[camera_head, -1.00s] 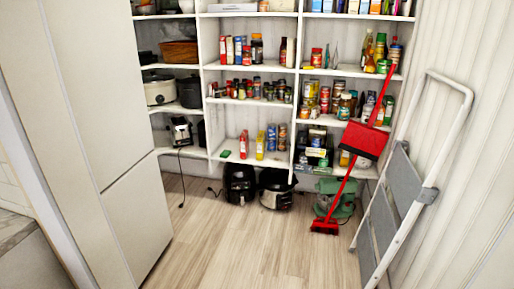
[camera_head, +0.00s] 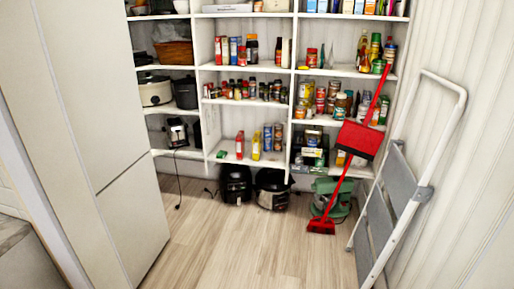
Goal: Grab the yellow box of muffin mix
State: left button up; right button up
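A small yellow box (camera_head: 256,147) stands upright on the lowest middle shelf (camera_head: 228,158) of the white corner shelving. It is too small in the picture to read its label. A red box (camera_head: 240,145) stands to its left, and blue cans (camera_head: 268,138) stand close to its right. Neither of my grippers is in view.
A red broom and dustpan (camera_head: 358,140) lean at the right, beside a folded step ladder (camera_head: 398,190). A tall white cabinet (camera_head: 100,130) flanks the left. The wooden floor (camera_head: 240,240) between is clear.

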aim_at(257, 136)
jog(key=i+l, duration=0.2)
jog(key=i, duration=0.3)
jog(key=i+l+z, duration=0.1)
jog(key=i, duration=0.45)
jog(key=i+l, duration=0.2)
jog(key=i, duration=0.3)
